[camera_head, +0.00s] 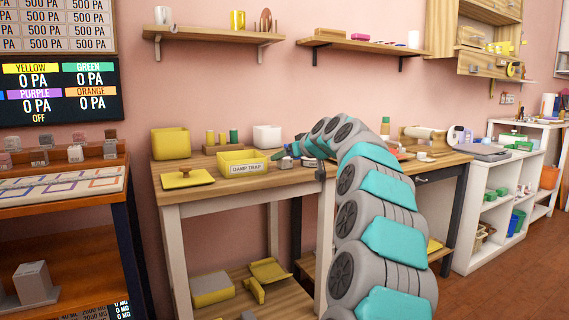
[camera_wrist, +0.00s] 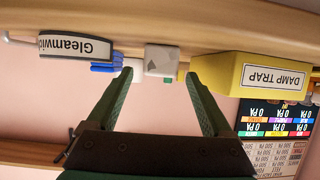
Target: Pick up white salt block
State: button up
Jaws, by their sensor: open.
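A whitish-grey block (camera_wrist: 161,60), which looks like the white salt block, sits on the table in the wrist view, where the picture is upside down. My gripper (camera_wrist: 159,76) is open, with its two green fingers pointing toward the block. The block shows in the gap between the fingertips. I cannot tell whether the tips reach past its sides, and nothing is held. In the head view my gripper (camera_head: 282,153) is small, low over the wooden table, just right of the yellow damp trap.
The yellow damp trap box (camera_wrist: 262,75) stands close beside the block. Blue items (camera_wrist: 105,68) and a "Gleamwi..." labelled object (camera_wrist: 75,46) are on its other side. A white container (camera_head: 267,136) and yellow bin (camera_head: 171,143) stand at the table's back. A yellow lid (camera_head: 187,178) lies at front left.

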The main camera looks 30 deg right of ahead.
jog(key=shift+x, duration=1.15)
grip_shut()
